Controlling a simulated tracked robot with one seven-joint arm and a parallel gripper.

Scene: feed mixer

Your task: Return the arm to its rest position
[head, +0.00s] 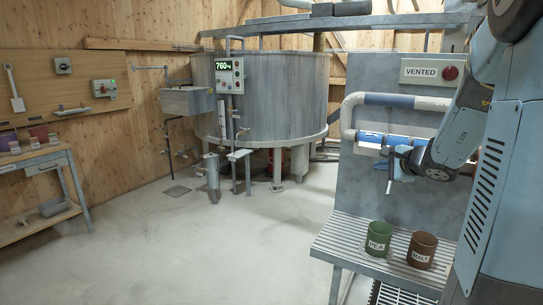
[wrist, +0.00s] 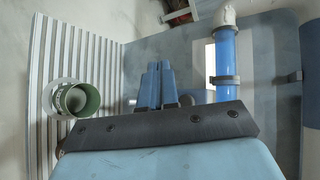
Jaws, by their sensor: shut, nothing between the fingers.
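My arm (head: 462,125) reaches in from the right side of the head view, in front of the grey panel. My gripper (head: 390,170) is near the blue and white pipe, above the slatted bench. In the wrist view my gripper (wrist: 158,68) has its two blue fingers together, with nothing between them. I cannot tell from the head view how close the fingers are to the pipe.
A green PEA cup (head: 378,238) and a brown MALT cup (head: 421,249) stand on the slatted bench (head: 345,240) below my arm. The pipe (head: 400,101) runs along the panel (head: 400,205) with its VENTED sign. The floor to the left is clear.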

